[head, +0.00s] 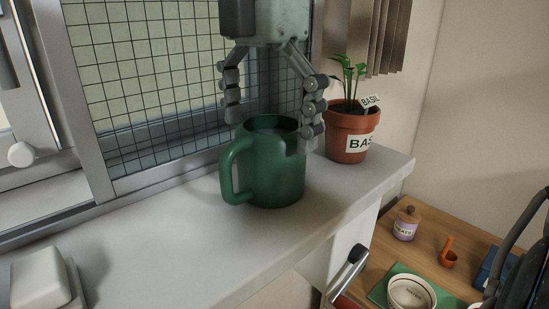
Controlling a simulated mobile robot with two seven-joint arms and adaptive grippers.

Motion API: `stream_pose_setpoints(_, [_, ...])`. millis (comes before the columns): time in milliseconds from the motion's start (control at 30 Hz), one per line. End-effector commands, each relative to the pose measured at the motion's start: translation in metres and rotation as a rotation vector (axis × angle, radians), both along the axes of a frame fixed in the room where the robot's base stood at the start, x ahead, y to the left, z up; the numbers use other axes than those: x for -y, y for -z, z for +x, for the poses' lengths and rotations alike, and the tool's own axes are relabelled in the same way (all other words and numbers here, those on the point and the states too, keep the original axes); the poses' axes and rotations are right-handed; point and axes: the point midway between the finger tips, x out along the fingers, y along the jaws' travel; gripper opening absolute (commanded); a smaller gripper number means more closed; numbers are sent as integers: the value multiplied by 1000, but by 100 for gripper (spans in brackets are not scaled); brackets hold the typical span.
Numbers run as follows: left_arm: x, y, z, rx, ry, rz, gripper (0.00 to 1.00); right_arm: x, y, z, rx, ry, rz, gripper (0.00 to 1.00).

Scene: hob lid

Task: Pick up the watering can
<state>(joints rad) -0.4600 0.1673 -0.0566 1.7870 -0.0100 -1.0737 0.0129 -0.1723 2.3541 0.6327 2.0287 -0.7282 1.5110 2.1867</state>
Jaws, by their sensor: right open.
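The green watering can (272,178) stands upright on the white windowsill, shaped like a wide mug with its loop handle (230,172) toward the left. Its top is open; no spout can be made out. My right gripper (269,129) comes down from above with its fingers spread. One finger is at the left back of the rim, and the other overlaps the right side of the rim in the picture. I cannot tell if either touches the can. My left gripper is not in view.
A basil pot (351,133) stands close on the right of the can. A gridded window (140,70) rises behind. A white block (40,278) lies at the sill's left front. Below right, a wooden surface (433,235) holds a jar (406,223) and a white bowl (411,292).

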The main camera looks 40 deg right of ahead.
Motion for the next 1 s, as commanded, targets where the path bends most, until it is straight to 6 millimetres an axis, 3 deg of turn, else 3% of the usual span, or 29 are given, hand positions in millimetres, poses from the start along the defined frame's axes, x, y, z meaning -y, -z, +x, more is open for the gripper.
stream_pose_setpoints(167, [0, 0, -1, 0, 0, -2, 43, 3, 22, -4, -4, -3, 5, 100])
stream_pose_setpoints(267, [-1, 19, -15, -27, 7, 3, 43, 6, 37, -8, -4, -3, 5, 100])
stream_pose_setpoints(400, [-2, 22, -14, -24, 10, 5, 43, 6, 53, -7, 0, 0, 1, 100])
stream_pose_setpoints(667, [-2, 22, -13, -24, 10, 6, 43, 6, 57, -6, 3, 2, 1, 100])
stream_pose_setpoints(1000, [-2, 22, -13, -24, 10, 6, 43, 6, 56, -6, 3, 2, 1, 60])
